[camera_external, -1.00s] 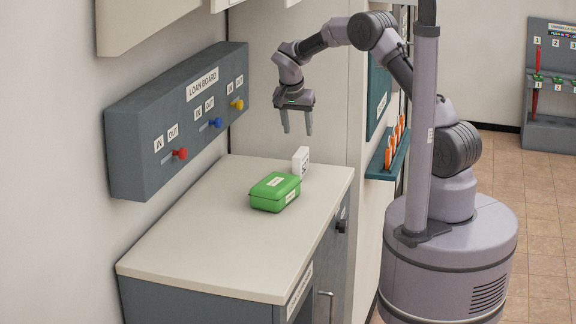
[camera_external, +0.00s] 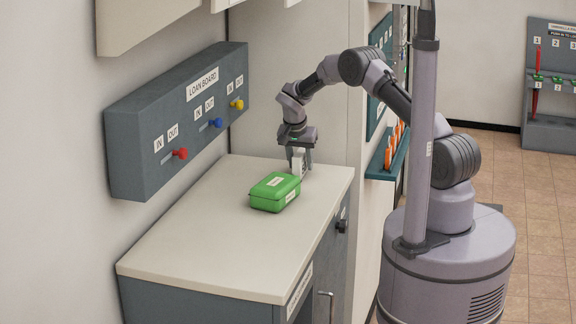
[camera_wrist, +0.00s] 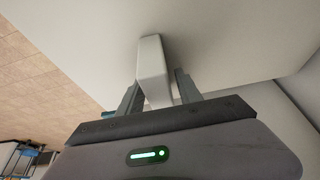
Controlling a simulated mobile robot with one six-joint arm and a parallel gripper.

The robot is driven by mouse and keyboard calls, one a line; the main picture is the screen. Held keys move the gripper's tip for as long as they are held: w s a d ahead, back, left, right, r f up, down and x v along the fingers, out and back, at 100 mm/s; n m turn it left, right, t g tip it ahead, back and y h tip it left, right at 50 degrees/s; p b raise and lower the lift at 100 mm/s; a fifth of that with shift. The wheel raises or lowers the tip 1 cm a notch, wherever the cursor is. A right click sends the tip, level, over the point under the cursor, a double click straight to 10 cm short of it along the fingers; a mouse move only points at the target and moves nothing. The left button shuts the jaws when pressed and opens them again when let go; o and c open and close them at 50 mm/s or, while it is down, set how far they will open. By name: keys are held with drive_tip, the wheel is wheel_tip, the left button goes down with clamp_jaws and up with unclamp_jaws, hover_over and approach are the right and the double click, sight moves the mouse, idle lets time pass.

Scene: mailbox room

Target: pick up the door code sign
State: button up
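The door code sign (camera_external: 298,163) is a small white upright block on the counter, behind the green box. In the wrist view the sign (camera_wrist: 152,62) stands between my two fingers. My gripper (camera_external: 300,172) points down over it, with one finger on each side. In the wrist view my gripper (camera_wrist: 158,90) looks open, with a gap between the right finger and the sign; the left finger is close to the sign, and I cannot tell whether it touches.
A green box (camera_external: 274,192) sits on the pale counter (camera_external: 200,245) just in front of the sign. The grey loan board (camera_external: 180,115) with coloured knobs is on the left wall. A teal rack with orange items (camera_external: 392,150) is at the right. The front of the counter is clear.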

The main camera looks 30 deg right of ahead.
clamp_jaws()
